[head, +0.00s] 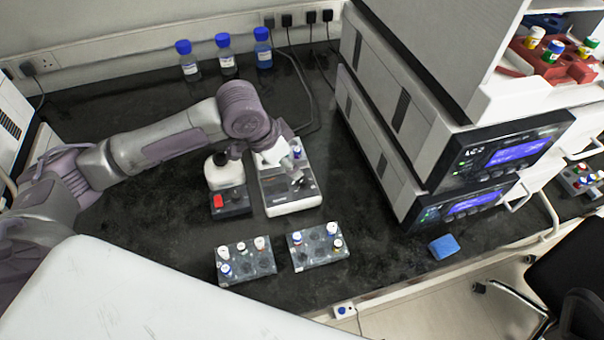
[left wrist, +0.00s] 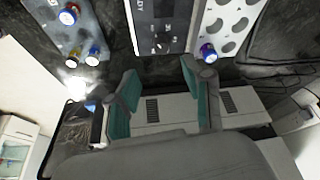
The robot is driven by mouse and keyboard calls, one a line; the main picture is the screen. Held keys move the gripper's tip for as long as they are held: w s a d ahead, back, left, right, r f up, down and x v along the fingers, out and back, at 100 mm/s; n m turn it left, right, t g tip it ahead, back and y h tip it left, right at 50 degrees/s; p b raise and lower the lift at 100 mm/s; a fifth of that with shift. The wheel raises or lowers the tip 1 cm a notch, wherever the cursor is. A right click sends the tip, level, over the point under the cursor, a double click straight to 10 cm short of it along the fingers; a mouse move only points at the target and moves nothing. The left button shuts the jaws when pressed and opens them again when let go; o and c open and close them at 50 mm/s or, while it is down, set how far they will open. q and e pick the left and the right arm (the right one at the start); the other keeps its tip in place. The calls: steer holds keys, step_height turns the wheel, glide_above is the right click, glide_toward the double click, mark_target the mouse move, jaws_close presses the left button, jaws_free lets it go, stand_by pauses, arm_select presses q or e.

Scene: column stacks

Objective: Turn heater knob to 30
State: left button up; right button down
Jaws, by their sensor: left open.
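The heater (head: 293,203) is a white box with a dark control panel on the bench in the head view. In the left wrist view its dark panel (left wrist: 158,14) is at top centre, with a small round knob-like control (left wrist: 160,47) near its lower end; its markings are too small to read. My left gripper (head: 294,177) is over the heater, partly hidden by its own wrist in the head view. In the left wrist view my left gripper (left wrist: 160,76) is open and empty, its fingers apart just below the panel in the picture. My right gripper is not in view.
Two vial racks (head: 262,267) (head: 330,252) stand in front of the heater. A dark device with a red switch (head: 218,201) stands beside it at left. Stacked instruments (head: 425,150) rise at right. Blue-capped bottles (head: 227,62) stand at the back.

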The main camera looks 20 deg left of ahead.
mark_target(303, 179)
arm_select(q)
steer(key=x, duration=0.8)
steer(key=shift+w+f, duration=0.2)
steer(key=shift+w+d+f, duration=0.15)
steer(key=shift+w+f, duration=0.05)
steer(key=shift+f, duration=0.45)
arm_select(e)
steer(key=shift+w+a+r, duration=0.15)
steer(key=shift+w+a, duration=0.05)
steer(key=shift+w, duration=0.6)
arm_select(q)
steer(key=shift+c, duration=0.4)
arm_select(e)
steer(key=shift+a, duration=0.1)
arm_select(q)
jaws_close()
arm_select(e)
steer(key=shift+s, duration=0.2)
